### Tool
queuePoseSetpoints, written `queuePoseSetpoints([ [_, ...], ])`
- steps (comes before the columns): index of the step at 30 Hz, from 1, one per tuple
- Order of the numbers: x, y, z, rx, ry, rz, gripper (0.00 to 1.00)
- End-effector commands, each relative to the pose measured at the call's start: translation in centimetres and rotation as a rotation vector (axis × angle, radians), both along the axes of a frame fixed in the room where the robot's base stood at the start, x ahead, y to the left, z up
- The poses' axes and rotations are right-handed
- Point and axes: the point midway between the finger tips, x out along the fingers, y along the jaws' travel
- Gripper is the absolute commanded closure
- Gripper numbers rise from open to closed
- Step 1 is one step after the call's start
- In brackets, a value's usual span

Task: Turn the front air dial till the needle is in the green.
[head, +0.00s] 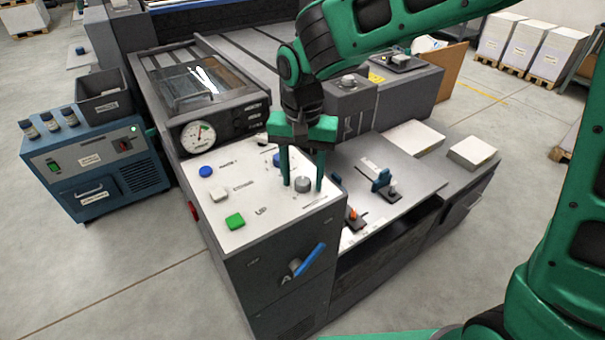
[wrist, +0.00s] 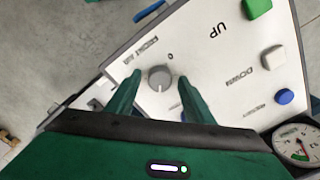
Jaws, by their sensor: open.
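The front air dial (wrist: 160,78) is a round grey knob on the white panel, beside its "FRONT AIR" label. A pale line on it points toward my gripper's palm in the wrist view. The dial also shows in the head view (head: 302,184). My gripper (head: 303,186) is open, with its green fingers pointing down on either side of the dial; a gap shows on both sides in the wrist view (wrist: 160,80).
The panel (head: 262,212) also carries a green button (head: 235,221), a white button (head: 219,194) and blue buttons (head: 205,171). A blue-handled lever (head: 310,260) sits on the front face below. A blue unit with bottles (head: 95,165) stands at the left.

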Motion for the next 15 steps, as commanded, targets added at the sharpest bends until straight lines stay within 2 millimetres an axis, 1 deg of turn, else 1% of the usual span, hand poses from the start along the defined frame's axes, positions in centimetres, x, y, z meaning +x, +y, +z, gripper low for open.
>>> queuePoseSetpoints([
  [4, 0.0, 0.0, 0.02, 0.0, 0.0, 0.0, 0.52],
  [5, 0.01, 0.0, 0.02, 0.0, 0.0, 0.0, 0.55],
  [6, 0.01, 0.0, 0.03, 0.0, 0.0, 0.0, 0.64],
  [8, 0.01, 0.0, 0.03, 0.0, 0.0, 0.0, 0.79],
  [9, 0.01, 0.0, 0.03, 0.0, 0.0, 0.0, 0.88],
  [10, 0.01, 0.01, 0.04, 0.0, 0.0, 0.0, 0.94],
  [15, 0.02, 0.01, 0.05, 0.001, 0.0, 0.018, 0.93],
])
